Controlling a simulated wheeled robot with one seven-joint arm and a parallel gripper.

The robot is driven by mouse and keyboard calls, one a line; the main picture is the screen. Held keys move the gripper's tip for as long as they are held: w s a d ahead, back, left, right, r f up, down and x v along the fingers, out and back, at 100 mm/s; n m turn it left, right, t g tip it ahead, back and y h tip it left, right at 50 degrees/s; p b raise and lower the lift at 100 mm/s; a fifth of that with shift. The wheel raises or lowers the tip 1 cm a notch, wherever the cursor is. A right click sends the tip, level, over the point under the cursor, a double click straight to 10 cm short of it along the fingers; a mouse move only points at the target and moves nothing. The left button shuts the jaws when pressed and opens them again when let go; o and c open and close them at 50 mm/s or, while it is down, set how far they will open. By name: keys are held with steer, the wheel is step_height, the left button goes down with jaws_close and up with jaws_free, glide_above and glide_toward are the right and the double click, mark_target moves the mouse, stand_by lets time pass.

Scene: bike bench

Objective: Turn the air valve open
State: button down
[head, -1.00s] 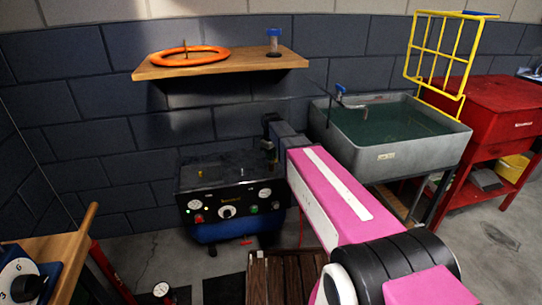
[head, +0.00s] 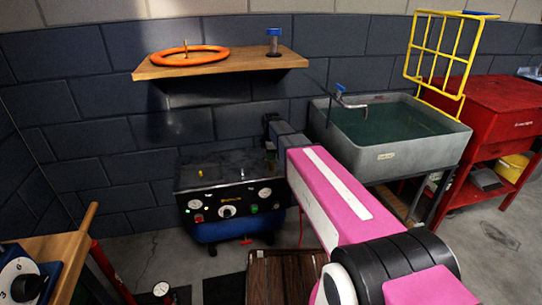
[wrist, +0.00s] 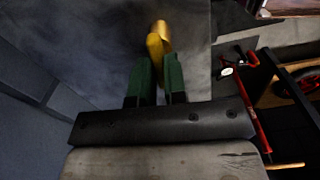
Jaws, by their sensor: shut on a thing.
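A yellow, brass-like valve handle (wrist: 157,46) shows in the wrist view at the tips of my gripper (wrist: 158,76). The two green fingers are shut on it, one on each side. In the head view my gripper (head: 270,158) points down over the back right of a black box with gauges (head: 228,205). The handle between the fingers cannot be made out in the head view. How far the valve is turned cannot be told.
The box carries dials, coloured knobs and a small yellow fitting (head: 200,173) on top. A wooden shelf (head: 222,65) hangs above it. A grey sink (head: 390,152) and a red cabinet (head: 505,115) stand to the right. A wooden bench (head: 62,243) is at the left.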

mark_target(273, 163)
steer(key=shift+s+d+n, duration=0.2)
steer(key=shift+n, duration=0.2)
steer(key=c, duration=1.2)
jaws_free()
steer(key=shift+d, duration=0.15)
steer(key=shift+o, duration=0.2)
steer(key=shift+r, duration=0.1)
steer(key=shift+w+r, duration=0.1)
steer(key=shift+r, duration=0.15)
step_height(273, 163, up, 10)
steer(key=shift+r, duration=0.15)
steer(key=shift+s, duration=0.2)
steer(key=s+d+f+m, duration=0.7)
steer(key=s+f+m, duration=0.1)
steer(key=s, duration=0.3)
steer(key=s+d+f+m, duration=0.6)
steer(key=s+f+m, duration=0.2)
steer(key=s+m, duration=0.3)
steer(key=shift+d+f+m, duration=0.3)
steer(key=shift+d, duration=0.05)
